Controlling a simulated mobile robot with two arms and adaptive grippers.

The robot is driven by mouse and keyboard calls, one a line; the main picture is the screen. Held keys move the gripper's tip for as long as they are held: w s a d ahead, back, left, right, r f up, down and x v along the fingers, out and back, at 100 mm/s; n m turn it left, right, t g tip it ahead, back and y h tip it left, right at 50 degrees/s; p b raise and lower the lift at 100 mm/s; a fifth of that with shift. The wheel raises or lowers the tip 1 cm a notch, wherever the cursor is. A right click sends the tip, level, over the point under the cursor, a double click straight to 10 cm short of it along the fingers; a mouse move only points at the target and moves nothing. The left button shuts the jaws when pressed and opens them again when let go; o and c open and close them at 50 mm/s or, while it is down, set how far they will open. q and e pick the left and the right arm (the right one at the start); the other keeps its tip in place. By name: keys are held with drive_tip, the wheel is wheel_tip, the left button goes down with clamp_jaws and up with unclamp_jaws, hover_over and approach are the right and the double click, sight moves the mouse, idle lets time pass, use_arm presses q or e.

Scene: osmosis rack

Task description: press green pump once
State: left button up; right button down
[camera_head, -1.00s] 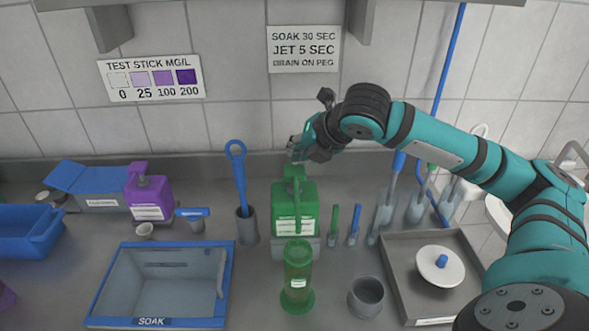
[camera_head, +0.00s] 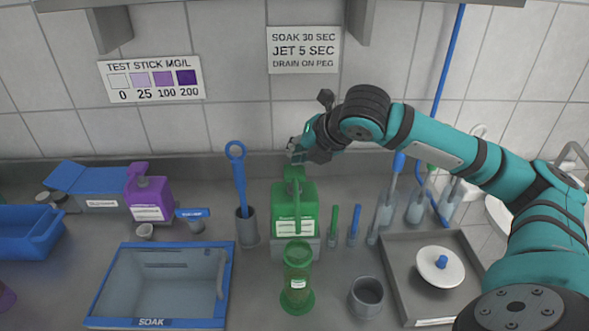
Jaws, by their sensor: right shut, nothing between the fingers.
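The green pump bottle (camera_head: 308,212) stands upright on the grey counter against the tiled wall, with a white label on its front. Its pump head (camera_head: 294,173) is at the top. My right gripper (camera_head: 293,153) is shut and empty, just above the pump head; I cannot tell whether it touches the head. My left gripper is not in view.
A grey cup (camera_head: 366,296), several brushes and a tray (camera_head: 402,276) with a white lid (camera_head: 440,264) are to the right. A blue-handled tool (camera_head: 238,175) stands beside the green bottle.

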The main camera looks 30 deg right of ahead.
sight(298, 169)
drive_tip(key=shift+f, duration=0.35)
drive_tip(key=shift+s+f+b, duration=0.1)
drive_tip(key=shift+f+b, duration=0.2)
drive_tip(key=shift+f, duration=0.85)
idle(1.0)
drive_tip(key=shift+r+p, duration=1.45)
drive_tip(key=shift+p, duration=0.25)
drive_tip(key=shift+r, duration=0.1)
drive_tip(key=shift+r+p, duration=0.2)
drive_tip(key=shift+p, duration=0.1)
wheel_tip(298, 169, up, 5)
drive_tip(key=p, duration=0.5)
drive_tip(key=shift+f+p, duration=0.2)
drive_tip(key=shift+p, duration=0.15)
